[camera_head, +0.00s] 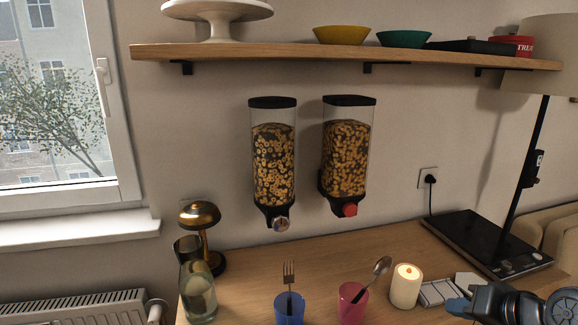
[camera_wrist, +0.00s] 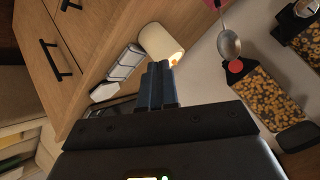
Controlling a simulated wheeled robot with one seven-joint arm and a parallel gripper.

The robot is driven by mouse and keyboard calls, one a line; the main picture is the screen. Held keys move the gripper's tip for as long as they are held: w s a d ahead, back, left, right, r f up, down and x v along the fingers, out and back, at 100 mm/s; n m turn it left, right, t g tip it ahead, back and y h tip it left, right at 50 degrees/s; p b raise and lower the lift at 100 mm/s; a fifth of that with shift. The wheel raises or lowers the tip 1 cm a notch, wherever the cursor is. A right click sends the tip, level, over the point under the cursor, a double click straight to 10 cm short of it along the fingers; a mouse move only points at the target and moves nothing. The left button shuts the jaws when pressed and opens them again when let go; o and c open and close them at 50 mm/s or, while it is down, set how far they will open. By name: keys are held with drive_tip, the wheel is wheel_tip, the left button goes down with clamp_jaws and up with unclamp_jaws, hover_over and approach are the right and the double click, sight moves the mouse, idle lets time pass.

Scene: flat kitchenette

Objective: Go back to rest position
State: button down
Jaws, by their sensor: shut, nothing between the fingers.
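My gripper shows at the lower right of the head view (camera_head: 458,305), low over the right part of the counter, beside the white candle (camera_head: 406,287). In the wrist view my gripper (camera_wrist: 158,72) has its two blue-grey fingers together, with nothing between them. The candle (camera_wrist: 160,44) shows just beyond the fingertips in that view; I cannot tell whether they touch it. Part of my arm fills the lower right corner of the head view.
The wooden counter (camera_head: 330,258) holds a blue cup (camera_head: 289,310) with a fork, a pink cup (camera_head: 352,306) with a spoon, a glass bottle (camera_head: 198,292) and a black hob (camera_head: 490,245). Two cereal dispensers (camera_head: 273,160) (camera_head: 346,150) hang below the shelf (camera_head: 300,53).

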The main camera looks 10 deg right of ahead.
drive_tip(key=s+a+f+n+t+h, duration=0.1)
drive_tip(key=s+a+f, duration=0.4)
drive_tip(key=s+a, duration=0.15)
drive_tip(key=s+a+f+t+h, duration=0.1)
drive_tip(key=s+a+f, duration=0.3)
drive_tip(key=s+a, duration=0.3)
drive_tip(key=s+a+r+n+t, duration=0.1)
drive_tip(key=s+r+n, duration=0.1)
drive_tip(key=s, duration=0.5)
drive_tip(key=s+a+r+n+t+b, duration=0.1)
drive_tip(key=s+a+r+n, duration=0.1)
drive_tip(key=s+r, duration=0.2)
drive_tip(key=s+a+r+n+t+y, duration=0.1)
drive_tip(key=s+a+r+n, duration=0.1)
drive_tip(key=s, duration=0.8)
drive_tip(key=shift+a+r, duration=0.25)
drive_tip(key=shift+r, duration=0.6)
